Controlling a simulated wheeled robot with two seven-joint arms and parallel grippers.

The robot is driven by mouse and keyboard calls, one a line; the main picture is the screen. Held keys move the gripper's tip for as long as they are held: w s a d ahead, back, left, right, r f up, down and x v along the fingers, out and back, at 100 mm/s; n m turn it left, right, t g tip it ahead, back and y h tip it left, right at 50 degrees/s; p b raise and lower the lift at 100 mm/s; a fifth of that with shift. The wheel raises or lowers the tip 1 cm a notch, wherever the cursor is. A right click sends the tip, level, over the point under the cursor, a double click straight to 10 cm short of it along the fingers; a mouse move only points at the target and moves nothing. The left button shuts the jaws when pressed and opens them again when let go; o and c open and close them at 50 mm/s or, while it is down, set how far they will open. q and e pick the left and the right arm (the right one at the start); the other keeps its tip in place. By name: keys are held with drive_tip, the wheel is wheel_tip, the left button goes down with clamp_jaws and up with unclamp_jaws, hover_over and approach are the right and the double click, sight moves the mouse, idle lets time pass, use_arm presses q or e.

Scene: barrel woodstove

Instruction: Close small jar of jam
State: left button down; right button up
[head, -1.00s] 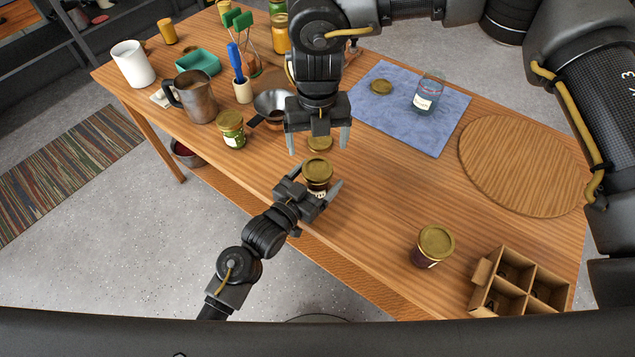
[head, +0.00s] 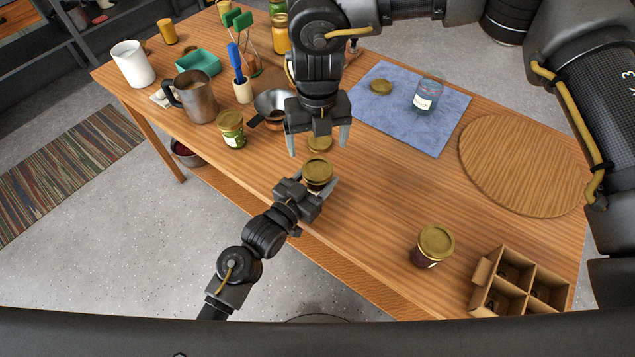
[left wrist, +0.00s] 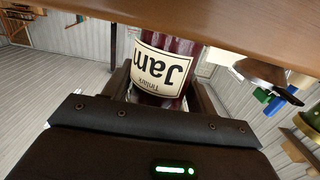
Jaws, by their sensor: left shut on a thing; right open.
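A small jam jar (head: 317,172) stands near the front edge of the table, with a gold-coloured top. My left gripper (head: 319,190) is shut on its sides from the front. In the left wrist view the dark red jar (left wrist: 170,75) sits between the fingers, its cream "Jam" label upside down. My right gripper (head: 319,140) is open, pointing down just behind this jar. A gold lid (head: 320,144) shows between and below its fingers, partly hidden; I cannot tell whether anything lies under it.
A dark jar with a gold lid (head: 432,246) and a divided cardboard box (head: 508,290) stand at the front right. A blue cloth (head: 395,110) holds a glass jar (head: 428,95) and a lid (head: 381,87).

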sight(317, 168)
drive_tip(key=n, duration=1.3)
drive_tip(key=shift+n, duration=0.3)
drive_tip(key=n, duration=1.2)
drive_tip(key=shift+n, duration=0.3)
drive_tip(key=shift+f, duration=0.1)
drive_tip(key=shift+f, duration=3.9)
